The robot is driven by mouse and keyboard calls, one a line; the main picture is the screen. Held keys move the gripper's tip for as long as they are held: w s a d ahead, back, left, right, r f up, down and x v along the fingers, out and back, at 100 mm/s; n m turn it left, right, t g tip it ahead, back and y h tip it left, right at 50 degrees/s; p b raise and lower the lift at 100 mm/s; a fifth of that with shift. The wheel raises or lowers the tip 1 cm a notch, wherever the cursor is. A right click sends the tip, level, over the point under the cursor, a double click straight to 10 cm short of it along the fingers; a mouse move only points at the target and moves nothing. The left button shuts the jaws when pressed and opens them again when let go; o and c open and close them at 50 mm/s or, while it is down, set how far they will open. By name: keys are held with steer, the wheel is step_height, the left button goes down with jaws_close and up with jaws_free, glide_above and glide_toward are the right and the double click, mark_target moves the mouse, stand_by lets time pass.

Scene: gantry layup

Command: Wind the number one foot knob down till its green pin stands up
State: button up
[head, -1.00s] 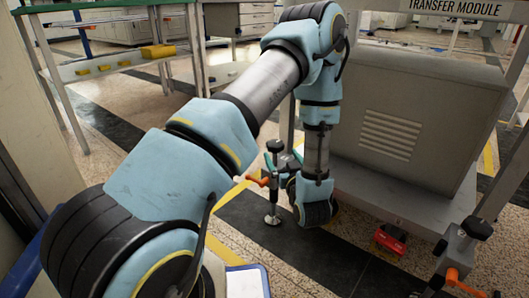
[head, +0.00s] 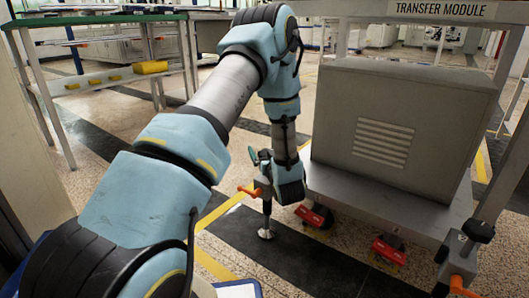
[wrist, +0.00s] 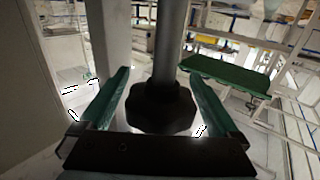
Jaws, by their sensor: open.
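A levelling foot stands at the cart's near left corner in the head view, with a round pad (head: 266,234) on the floor and an orange lever (head: 249,191). My gripper (head: 258,158) is at the top of this foot, partly hidden by my wrist. In the wrist view a dark lobed knob (wrist: 160,108) on a grey post (wrist: 172,40) sits between the two teal fingers of my gripper (wrist: 157,75). The fingers are open, with a gap showing on each side of the knob. I cannot make out a green pin or a foot number.
The grey cart (head: 375,130) stands right of my arm, with red castors (head: 389,250) under it. Another foot with a black knob (head: 478,229) and orange lever (head: 461,287) is at its near right. A bench (head: 90,85) stands at the left. Floor between is clear.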

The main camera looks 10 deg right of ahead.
steer(key=shift+c, duration=0.3)
steer(key=c, duration=1.3)
steer(key=shift+h, duration=0.3)
